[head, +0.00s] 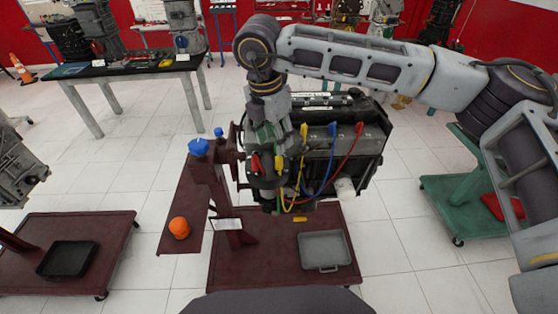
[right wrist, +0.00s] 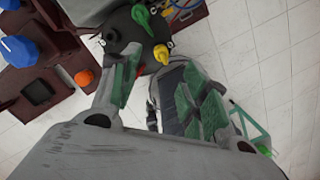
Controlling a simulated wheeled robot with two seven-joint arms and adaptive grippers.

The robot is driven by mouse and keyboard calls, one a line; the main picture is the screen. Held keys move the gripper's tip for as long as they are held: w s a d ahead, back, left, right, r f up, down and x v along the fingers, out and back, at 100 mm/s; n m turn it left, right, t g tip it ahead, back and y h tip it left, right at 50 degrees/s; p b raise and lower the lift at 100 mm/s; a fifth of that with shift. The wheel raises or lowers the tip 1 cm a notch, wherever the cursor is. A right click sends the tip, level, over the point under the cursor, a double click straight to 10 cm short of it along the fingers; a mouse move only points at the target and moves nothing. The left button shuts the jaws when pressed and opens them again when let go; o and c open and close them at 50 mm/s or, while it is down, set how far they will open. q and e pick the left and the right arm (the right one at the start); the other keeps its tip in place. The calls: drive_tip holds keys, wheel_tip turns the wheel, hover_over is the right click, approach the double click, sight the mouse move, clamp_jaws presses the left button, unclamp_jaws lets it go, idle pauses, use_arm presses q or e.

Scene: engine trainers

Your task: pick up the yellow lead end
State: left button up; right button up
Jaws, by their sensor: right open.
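The yellow lead end (head: 279,162) sits at the near face of the engine (head: 345,140), beside a red lead end (head: 256,163). My right gripper (head: 268,140) hangs down over that face, just above the yellow end. In the right wrist view my right gripper (right wrist: 160,72) is open, with its green-padded fingers spread and nothing held. There the yellow lead end (right wrist: 162,53) shows just beyond and between the fingertips, on or by a dark round part. A green lead end (right wrist: 145,18) is near it. The red end is mostly hidden by a finger. My left gripper is not in view.
The maroon engine stand (head: 228,215) has a blue knob (head: 199,148). An orange ball-like object (head: 180,227) and a grey tray (head: 324,250) lie on its base. Blue (head: 333,132) and red (head: 359,130) leads loop across the engine front. A green stand (head: 455,195) is at the right.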

sight(279, 158)
drive_tip(key=shift+w+d+f, duration=0.1)
drive_tip(key=shift+f, duration=0.7)
drive_tip(key=shift+w+d+f, duration=0.1)
drive_tip(key=shift+f, duration=0.7)
drive_tip(key=shift+w+d+f+p, duration=0.1)
drive_tip(key=shift+d+f+p, duration=0.05)
drive_tip(key=shift+f+p, duration=0.5)
drive_tip(key=shift+w+d+f+p, duration=0.15)
drive_tip(key=shift+f+p, duration=0.25)
drive_tip(key=shift+f, duration=0.4)
drive_tip(key=shift+d+f, duration=0.1)
drive_tip(key=shift+f, duration=1)
drive_tip(key=shift+c, duration=0.2)
drive_tip(key=c, duration=0.9)
